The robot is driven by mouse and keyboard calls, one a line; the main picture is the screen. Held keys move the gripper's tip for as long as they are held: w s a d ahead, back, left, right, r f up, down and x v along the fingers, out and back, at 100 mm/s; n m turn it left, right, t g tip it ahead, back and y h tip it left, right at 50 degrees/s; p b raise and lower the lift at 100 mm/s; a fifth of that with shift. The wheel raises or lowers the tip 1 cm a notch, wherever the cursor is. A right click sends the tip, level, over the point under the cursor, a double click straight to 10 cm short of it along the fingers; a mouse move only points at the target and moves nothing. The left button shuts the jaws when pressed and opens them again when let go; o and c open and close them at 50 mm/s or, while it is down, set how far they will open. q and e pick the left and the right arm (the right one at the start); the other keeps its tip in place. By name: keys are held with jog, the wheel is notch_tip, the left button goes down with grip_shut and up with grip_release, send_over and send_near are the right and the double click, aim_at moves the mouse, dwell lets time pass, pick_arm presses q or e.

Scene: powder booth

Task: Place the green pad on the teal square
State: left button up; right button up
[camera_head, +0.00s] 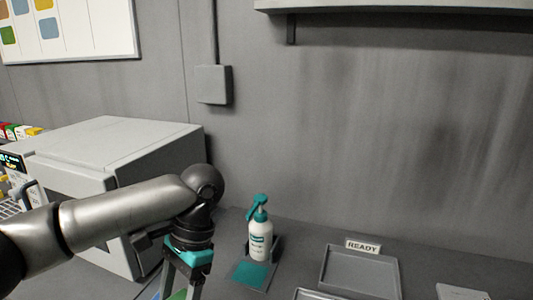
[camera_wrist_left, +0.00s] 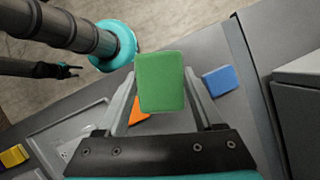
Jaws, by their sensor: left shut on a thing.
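The teal square (camera_head: 252,274) lies on the bench in the head view, in front of a white spray bottle. My left gripper (camera_head: 182,288) points down to the left of the square, apart from it. In the left wrist view the green pad (camera_wrist_left: 160,82) is held between the fingers of my left gripper (camera_wrist_left: 159,88). Only a sliver of the green pad (camera_head: 179,295) shows at the bottom edge of the head view. A small dark gripper, my right one (camera_wrist_left: 69,71), is far off at the left of the wrist view; its jaw opening is too small to judge.
The spray bottle (camera_head: 260,240) with a teal top stands just behind the square. A grey tray (camera_head: 325,282) lies to the right by a READY sign (camera_head: 363,246). A grey box machine (camera_head: 110,150) stands left. An orange pad (camera_wrist_left: 137,113) and a blue pad (camera_wrist_left: 218,80) lie below.

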pick_arm(q)
jog(key=n, duration=0.1)
jog(key=s+f+n+h+b, duration=0.1)
jog(key=n, duration=0.1)
jog(key=s+n+b, duration=0.1)
jog(key=shift+s+a+f+n+g+h, duration=0.2)
jog(key=shift+f+n+g+h, duration=0.1)
jog(key=shift+g+h, duration=0.1)
jog(key=s+n, duration=0.1)
jog(key=n+h+b, duration=0.1)
jog(key=n, duration=0.1)
jog(key=shift+s+f, duration=0.1)
jog(key=shift+s, duration=0.25)
jog(key=shift+d, duration=0.1)
